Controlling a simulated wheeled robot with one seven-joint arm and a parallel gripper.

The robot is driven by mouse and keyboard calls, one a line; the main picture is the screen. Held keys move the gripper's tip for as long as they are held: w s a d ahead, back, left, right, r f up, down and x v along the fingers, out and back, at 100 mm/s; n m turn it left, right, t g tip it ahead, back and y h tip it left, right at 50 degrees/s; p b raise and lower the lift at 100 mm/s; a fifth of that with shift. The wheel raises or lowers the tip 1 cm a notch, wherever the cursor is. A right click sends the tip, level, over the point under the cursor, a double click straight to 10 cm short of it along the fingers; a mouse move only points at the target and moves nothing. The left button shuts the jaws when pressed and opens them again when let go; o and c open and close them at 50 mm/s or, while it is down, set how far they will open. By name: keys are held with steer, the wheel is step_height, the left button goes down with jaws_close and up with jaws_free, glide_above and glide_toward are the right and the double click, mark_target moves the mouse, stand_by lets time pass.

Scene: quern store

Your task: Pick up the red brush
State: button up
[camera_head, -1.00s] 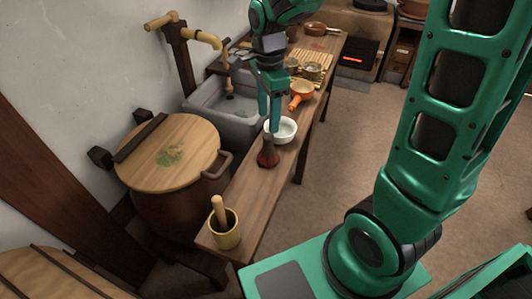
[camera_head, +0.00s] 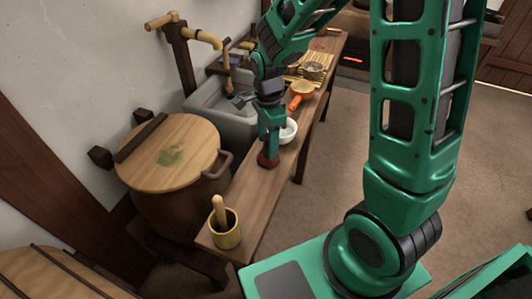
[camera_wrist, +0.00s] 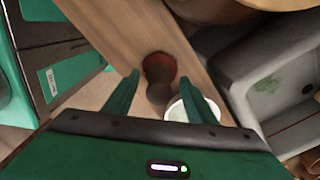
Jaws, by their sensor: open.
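The red brush (camera_head: 268,161) stands on the narrow wooden bench, with a dark red base and a darker upper part. In the wrist view the brush (camera_wrist: 160,68) lies between and just beyond my two fingertips. My gripper (camera_head: 269,146) is open, pointing down over the brush and hiding much of its upper part in the head view. In the wrist view my gripper (camera_wrist: 168,88) shows its green fingers spread apart, with the brush's dark handle in the gap. I cannot tell whether either finger touches it.
A white bowl (camera_head: 288,131) stands close behind the brush, near the right finger in the wrist view. A yellow mortar with a pestle (camera_head: 225,230) is at the bench's near end. A grey sink (camera_head: 222,118) and a lidded barrel (camera_head: 168,155) flank the left side. Bench between mortar and brush is clear.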

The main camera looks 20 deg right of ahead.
jaws_close()
steer(key=shift+r, duration=0.2)
steer(key=shift+r, duration=0.6)
step_height(320, 180, up, 3)
steer(key=shift+a+r, duration=0.1)
steer(key=s+a+r, duration=0.6)
steer(key=s+a, duration=0.1)
steer(key=s, duration=0.1)
steer(key=shift+s+a+r, duration=0.15)
steer(key=shift+s+a, duration=0.15)
steer(key=shift+a, duration=0.05)
